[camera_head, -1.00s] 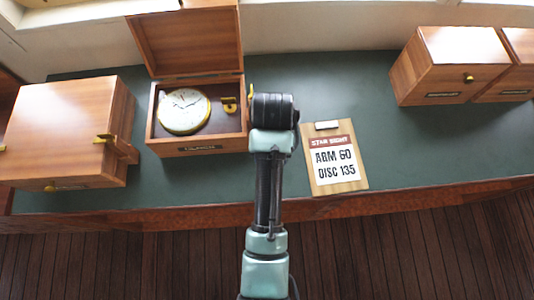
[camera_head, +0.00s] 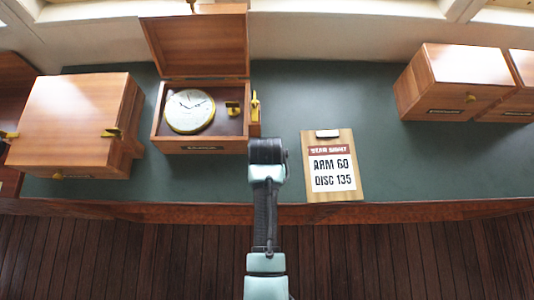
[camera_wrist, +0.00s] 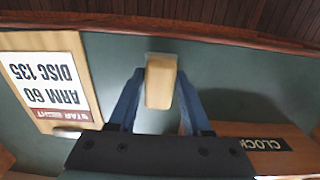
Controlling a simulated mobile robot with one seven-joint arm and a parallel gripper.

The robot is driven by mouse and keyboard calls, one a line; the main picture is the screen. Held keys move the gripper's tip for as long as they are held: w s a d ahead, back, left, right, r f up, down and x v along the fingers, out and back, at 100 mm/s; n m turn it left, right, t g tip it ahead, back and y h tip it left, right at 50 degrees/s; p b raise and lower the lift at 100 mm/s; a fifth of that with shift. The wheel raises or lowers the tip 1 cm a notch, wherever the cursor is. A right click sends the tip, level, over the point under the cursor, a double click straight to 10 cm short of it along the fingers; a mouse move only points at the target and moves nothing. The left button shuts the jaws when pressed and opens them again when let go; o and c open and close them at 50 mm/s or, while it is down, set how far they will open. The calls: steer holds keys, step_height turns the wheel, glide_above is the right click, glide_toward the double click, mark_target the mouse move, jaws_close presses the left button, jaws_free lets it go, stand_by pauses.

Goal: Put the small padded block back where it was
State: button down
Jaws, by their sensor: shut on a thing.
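The small padded block (camera_wrist: 160,85) is a tan block with a pale grey edge at its far end in the wrist view. It sits between the two blue fingers of my gripper (camera_wrist: 158,100), which is shut on it. In the head view my gripper (camera_head: 267,160) is over the green desk top, between the open clock box and the clipboard, near the front edge. There my wrist hides the block. I cannot tell whether the block touches the desk.
The clock box (camera_head: 200,146) stands open with a round dial and yellow fittings. A clipboard (camera_head: 333,195) reading "ARM 60, DISC 135" lies right of my gripper. A closed wooden box (camera_head: 75,115) is at left, further boxes (camera_head: 450,85) at right. The desk (camera_head: 340,90) behind is clear.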

steer(key=shift+f, duration=0.65)
steer(key=shift+f, duration=0.2)
steer(key=shift+c, duration=1.7)
jaws_free()
steer(key=shift+r, duration=0.1)
